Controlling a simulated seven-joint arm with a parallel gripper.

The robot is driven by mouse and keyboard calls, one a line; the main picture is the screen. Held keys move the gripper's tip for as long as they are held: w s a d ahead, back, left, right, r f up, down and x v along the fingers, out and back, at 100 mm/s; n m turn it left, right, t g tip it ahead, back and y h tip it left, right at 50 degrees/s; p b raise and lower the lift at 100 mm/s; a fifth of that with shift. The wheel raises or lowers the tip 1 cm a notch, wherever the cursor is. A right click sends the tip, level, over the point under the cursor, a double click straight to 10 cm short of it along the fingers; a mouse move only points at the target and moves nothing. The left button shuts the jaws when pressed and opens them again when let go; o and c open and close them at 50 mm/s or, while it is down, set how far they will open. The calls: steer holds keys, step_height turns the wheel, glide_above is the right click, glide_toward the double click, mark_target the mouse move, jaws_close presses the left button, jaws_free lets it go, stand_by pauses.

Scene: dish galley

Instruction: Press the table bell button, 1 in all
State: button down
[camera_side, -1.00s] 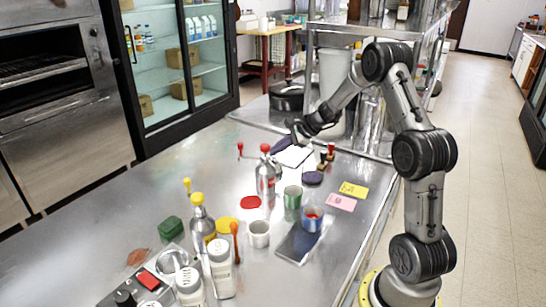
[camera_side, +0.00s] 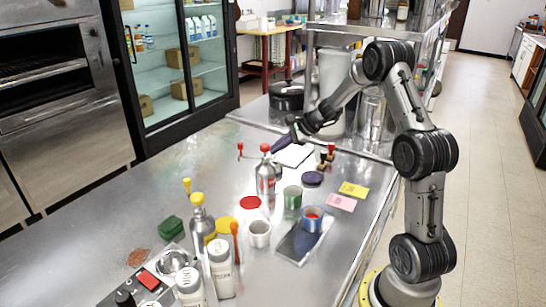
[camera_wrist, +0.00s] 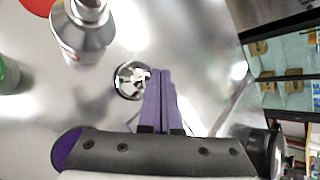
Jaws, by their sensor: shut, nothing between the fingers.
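A small round chrome thing with a dark rim, which looks like the table bell (camera_wrist: 128,82), is on the steel table in the wrist view. In the side view I cannot make it out; the red-topped bottle seems to hide it. My gripper (camera_wrist: 160,73) is shut and empty, with its purple fingers together. The fingertips are just right of the bell's centre in the wrist view and overlap its right edge. The height gap cannot be told. In the side view my gripper (camera_side: 275,152) points down to the left, behind the bottle.
A red-topped metal bottle (camera_side: 265,180) stands close to my fingers; it also shows in the wrist view (camera_wrist: 85,30). A red disc (camera_side: 250,202), a green can (camera_side: 292,198) and a white sheet (camera_side: 294,156) are nearby.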

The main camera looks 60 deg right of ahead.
steer(key=shift+r, duration=0.4)
step_height(320, 180, up, 5)
stand_by(0.6)
stand_by(0.4)
